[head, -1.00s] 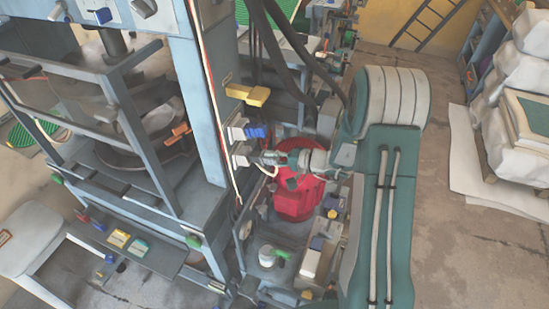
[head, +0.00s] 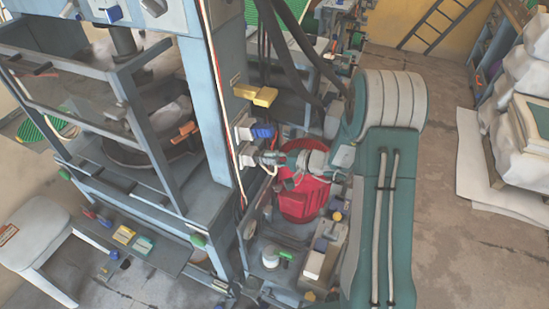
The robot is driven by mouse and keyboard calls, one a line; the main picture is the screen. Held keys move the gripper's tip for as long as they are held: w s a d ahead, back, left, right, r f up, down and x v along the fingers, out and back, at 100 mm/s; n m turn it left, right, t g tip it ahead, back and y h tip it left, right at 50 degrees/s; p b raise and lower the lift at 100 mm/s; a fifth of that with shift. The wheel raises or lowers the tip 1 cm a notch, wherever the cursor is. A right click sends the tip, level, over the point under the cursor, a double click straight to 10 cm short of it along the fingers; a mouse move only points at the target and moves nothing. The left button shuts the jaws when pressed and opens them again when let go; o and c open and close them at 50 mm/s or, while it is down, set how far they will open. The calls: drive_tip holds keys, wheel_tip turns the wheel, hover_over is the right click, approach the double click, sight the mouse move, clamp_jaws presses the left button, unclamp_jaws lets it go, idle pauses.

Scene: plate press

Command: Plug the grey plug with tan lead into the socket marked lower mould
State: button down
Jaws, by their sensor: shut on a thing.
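My gripper (head: 268,157) is at the front face of the blue press column (head: 215,110), shut on the grey plug (head: 257,156). The plug is small here and partly hidden by the fingers. A short stretch of pale tan lead (head: 268,169) hangs below the fingers. The plug points left at a pale socket (head: 245,154) low on the column, and the two look touching or nearly so. I cannot tell whether the plug is in the socket. The socket markings are too small to read.
Above sit a socket with a blue plug (head: 261,131) and a yellow block (head: 263,97). A trolley (head: 272,258) with a white spool is below. Thick dark hoses (head: 292,45) hang above.

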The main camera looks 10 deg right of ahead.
drive_tip(key=shift+w+a+f, duration=0.15)
drive_tip(key=shift+w+a, duration=0.2)
drive_tip(key=shift+a, duration=0.2)
drive_tip(key=shift+c, duration=1.9)
unclamp_jaws()
drive_tip(key=shift+d, duration=0.1)
drive_tip(key=v, duration=1.1)
drive_tip(key=shift+s+d, duration=0.25)
drive_tip(key=shift+d, duration=0.1)
